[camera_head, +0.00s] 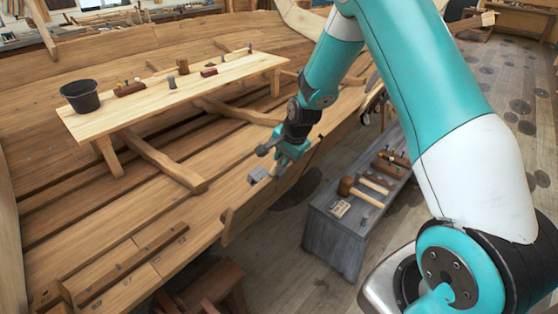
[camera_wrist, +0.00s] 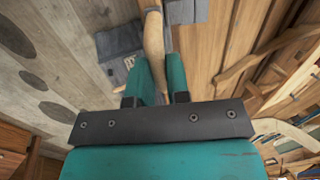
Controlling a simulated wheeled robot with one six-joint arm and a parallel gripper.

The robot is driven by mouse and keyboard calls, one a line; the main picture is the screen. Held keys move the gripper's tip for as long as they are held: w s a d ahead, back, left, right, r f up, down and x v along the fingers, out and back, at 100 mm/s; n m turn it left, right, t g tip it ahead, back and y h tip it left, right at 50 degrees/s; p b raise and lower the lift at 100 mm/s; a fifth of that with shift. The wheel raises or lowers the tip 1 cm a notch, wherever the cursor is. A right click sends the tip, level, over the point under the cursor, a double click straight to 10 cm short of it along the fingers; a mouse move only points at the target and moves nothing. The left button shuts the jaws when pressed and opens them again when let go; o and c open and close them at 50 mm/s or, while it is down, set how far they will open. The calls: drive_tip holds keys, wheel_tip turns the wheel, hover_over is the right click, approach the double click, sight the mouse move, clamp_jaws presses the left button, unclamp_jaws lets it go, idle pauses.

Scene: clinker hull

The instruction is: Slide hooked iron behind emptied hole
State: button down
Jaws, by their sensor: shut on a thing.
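My gripper (camera_head: 285,158) is shut on the hooked iron (camera_head: 258,173), beside the upper edge of the hull planking (camera_head: 225,185). The iron's grey block-like head shows to the lower left of the jaws. In the wrist view my gripper (camera_wrist: 155,80) has its teal fingers on both sides of the iron's pale wooden handle (camera_wrist: 153,40). A grey part of the iron shows at the top edge there. I cannot tell whether the iron touches the hull. The emptied hole cannot be made out in either view.
A grey bench (camera_head: 330,232) with a mallet (camera_head: 352,188) and other tools stands right of the hull. A plank table (camera_head: 130,115) inside the hull carries a black bucket (camera_head: 80,96) and small items. A wooden stool (camera_head: 205,285) stands low in front.

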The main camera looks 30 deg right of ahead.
drive_tip(key=shift+w+d, duration=0.1)
drive_tip(key=shift+d, duration=0.25)
drive_tip(key=shift+w+d, duration=0.25)
drive_tip(key=shift+d, duration=0.35)
drive_tip(key=shift+r, duration=0.1)
idle(0.4)
drive_tip(key=c, duration=1.1)
unclamp_jaws()
drive_tip(key=shift+o, duration=0.4)
drive_tip(key=shift+s, duration=0.1)
wheel_tip(320, 180, up, 8)
drive_tip(key=p, duration=0.5)
drive_tip(key=shift+p, duration=0.4)
